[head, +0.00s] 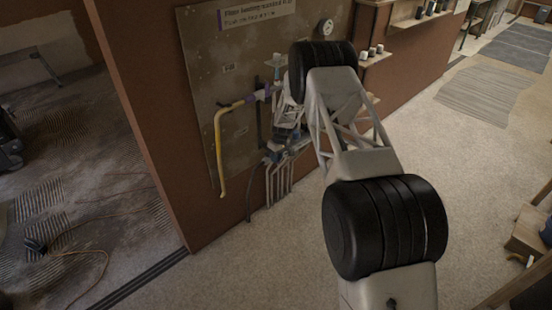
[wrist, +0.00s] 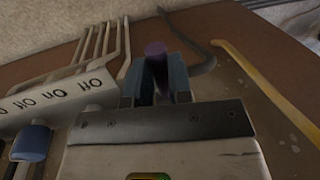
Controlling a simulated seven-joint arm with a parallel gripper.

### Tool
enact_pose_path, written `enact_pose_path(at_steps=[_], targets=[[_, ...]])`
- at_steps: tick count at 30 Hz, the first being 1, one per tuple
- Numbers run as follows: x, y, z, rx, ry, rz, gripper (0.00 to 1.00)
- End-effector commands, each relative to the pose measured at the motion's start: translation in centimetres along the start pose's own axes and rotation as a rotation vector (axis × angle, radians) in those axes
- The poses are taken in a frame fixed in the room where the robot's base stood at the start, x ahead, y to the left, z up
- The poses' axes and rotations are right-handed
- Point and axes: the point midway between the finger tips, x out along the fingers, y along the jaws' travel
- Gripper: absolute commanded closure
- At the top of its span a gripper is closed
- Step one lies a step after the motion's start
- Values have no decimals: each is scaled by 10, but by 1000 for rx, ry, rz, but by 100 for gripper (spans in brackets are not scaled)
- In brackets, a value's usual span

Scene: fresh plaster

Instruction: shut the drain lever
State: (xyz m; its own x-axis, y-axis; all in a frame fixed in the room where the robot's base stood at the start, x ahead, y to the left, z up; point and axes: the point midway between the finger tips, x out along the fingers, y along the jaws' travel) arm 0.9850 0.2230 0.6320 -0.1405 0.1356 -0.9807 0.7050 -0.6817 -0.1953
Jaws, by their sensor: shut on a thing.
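A dark purple handle (wrist: 156,52) stands between the two blue fingertips of my gripper (wrist: 155,80) in the wrist view. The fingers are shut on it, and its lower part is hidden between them. No label shows on this handle, so I cannot tell from the frames whether it is the drain lever. In the head view my gripper (head: 284,136) is at the wall panel, small and partly hidden among the pipe fittings, and the handle cannot be made out there.
A white manifold (wrist: 62,97) with several on/off labels and a blue knob (wrist: 32,142) lies left of my gripper in the wrist view. White pipes (head: 280,183) run down below it. A yellow pipe (head: 219,150) curves down the panel (head: 200,75).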

Motion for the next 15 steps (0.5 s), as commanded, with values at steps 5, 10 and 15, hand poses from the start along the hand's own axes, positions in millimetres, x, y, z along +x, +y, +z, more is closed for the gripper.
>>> enact_pose_path(at_steps=[5, 10, 15], targets=[[0, 0, 0, 0, 0, 0, 100], [0, 0, 0, 1, 0, 0, 60], [0, 0, 0, 1, 0, 0, 55]])
